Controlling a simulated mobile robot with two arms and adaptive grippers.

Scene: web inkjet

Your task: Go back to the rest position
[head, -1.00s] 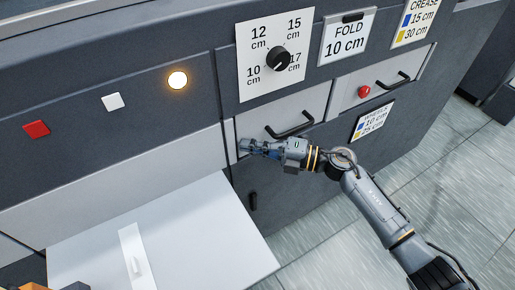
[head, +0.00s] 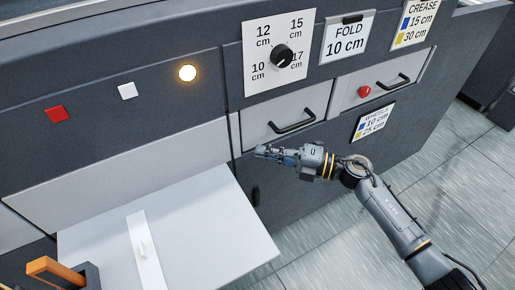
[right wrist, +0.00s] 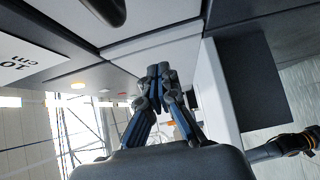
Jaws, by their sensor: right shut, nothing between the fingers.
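My right gripper (head: 266,153) is in front of the dark grey machine (head: 150,60), just below the left drawer with its black handle (head: 292,126). It is shut and empty, and its fingers point left in the head view. In the right wrist view the two fingertips (right wrist: 158,72) meet, with nothing between them. My left gripper cannot be made out in the head view.
The light grey shelf (head: 215,225) juts out at the lower left, with a white strip (head: 145,250) on it. A dial (head: 282,55), a lit yellow lamp (head: 187,73) and a red button (head: 364,91) are on the machine. Tiled floor (head: 460,180) is open at the right.

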